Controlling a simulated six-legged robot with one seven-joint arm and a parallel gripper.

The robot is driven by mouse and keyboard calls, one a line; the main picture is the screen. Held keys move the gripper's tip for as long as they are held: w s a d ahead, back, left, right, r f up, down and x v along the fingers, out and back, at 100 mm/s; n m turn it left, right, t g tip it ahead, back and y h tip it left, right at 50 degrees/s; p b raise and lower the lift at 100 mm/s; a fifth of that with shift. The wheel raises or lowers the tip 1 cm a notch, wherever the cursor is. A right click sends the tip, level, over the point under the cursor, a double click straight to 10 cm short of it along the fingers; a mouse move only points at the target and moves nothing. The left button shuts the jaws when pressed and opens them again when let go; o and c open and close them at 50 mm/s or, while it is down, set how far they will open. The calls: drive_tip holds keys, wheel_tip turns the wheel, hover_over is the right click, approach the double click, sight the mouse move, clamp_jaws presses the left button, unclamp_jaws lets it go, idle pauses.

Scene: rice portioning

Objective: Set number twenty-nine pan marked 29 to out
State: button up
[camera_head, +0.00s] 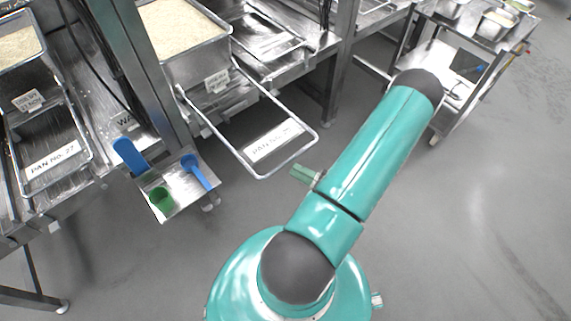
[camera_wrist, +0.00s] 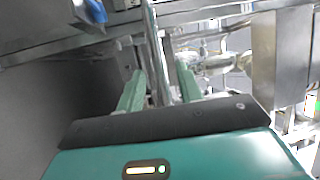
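In the head view a metal rail frame (camera_head: 222,139) juts out from under a rice bin. It carries a white label plate (camera_head: 274,142) reading "PAN No." with a number I cannot read surely; bare floor shows inside the frame. My gripper is mostly hidden behind my arm in the head view; a small green part of mine shows near the frame's right corner. In the wrist view my gripper (camera_wrist: 158,85) has its two green fingers apart. A thin metal bar (camera_wrist: 153,45) runs between them, with gaps visible; contact is not clear.
A pan marked "PAN No. 27" (camera_head: 56,158) is at the left. A small shelf (camera_head: 181,207) holds a green cup (camera_head: 161,198) and blue scoops (camera_head: 197,170). A rice bin (camera_head: 178,40) stands behind the frame. A steel cart (camera_head: 465,70) is at the upper right. Floor at right is clear.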

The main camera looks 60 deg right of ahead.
drive_tip(key=v, duration=0.6)
drive_tip(key=shift+s, duration=0.35)
drive_tip(key=w+a+r+n+g+y, duration=0.8)
drive_tip(key=w+a+r+n+g, duration=0.35)
drive_tip(key=w+r+g, duration=0.45)
drive_tip(key=w+a+r+n+t+h, duration=0.1)
drive_tip(key=a+r+n+h, duration=0.3)
drive_tip(key=a+r+h, duration=0.6)
drive_tip(key=a+r, duration=0.8)
drive_tip(key=r, duration=0.2)
drive_tip(key=shift+r+t, duration=0.15)
drive_tip(key=shift+t, duration=0.25)
